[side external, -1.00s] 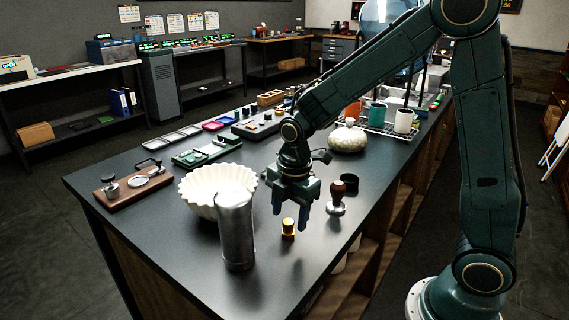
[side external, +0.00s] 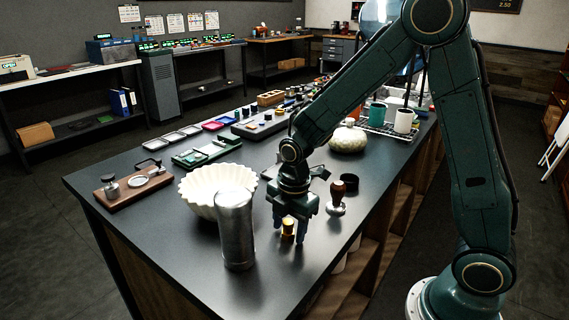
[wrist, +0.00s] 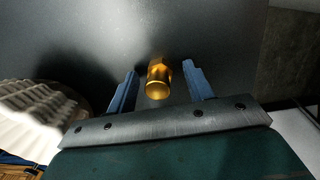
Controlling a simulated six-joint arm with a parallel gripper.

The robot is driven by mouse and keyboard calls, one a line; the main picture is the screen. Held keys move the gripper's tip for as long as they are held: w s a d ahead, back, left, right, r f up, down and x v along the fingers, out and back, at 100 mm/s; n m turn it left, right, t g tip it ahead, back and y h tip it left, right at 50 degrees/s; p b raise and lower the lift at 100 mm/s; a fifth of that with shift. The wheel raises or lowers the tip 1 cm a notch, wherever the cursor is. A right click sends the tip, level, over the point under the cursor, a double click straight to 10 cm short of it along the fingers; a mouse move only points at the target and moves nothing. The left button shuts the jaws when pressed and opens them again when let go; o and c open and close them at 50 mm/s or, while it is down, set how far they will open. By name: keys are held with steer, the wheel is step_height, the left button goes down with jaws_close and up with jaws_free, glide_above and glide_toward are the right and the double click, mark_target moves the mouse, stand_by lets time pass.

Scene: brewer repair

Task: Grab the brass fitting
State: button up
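The brass fitting (side external: 288,228) is a small gold cylinder standing upright on the dark worktop. In the wrist view the brass fitting (wrist: 158,78) lies between the two blue fingers, with a gap on each side. My gripper (side external: 288,238) points down at the fitting and is open, one finger to each side of it. In the wrist view my gripper (wrist: 161,84) shows both fingers apart and holding nothing.
A steel cylinder (side external: 236,230) and a white fluted bowl (side external: 205,190) stand close on the left. A tamper with a wooden handle (side external: 337,196) stands close on the right. The worktop's near edge runs to the right of the fitting.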

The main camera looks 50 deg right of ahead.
mark_target(289, 221)
steer(key=c, duration=0.9)
steer(key=shift+r, duration=0.15)
step_height(289, 221, up, 20)
steer(key=shift+f, duration=0.1)
stand_by(0.5)
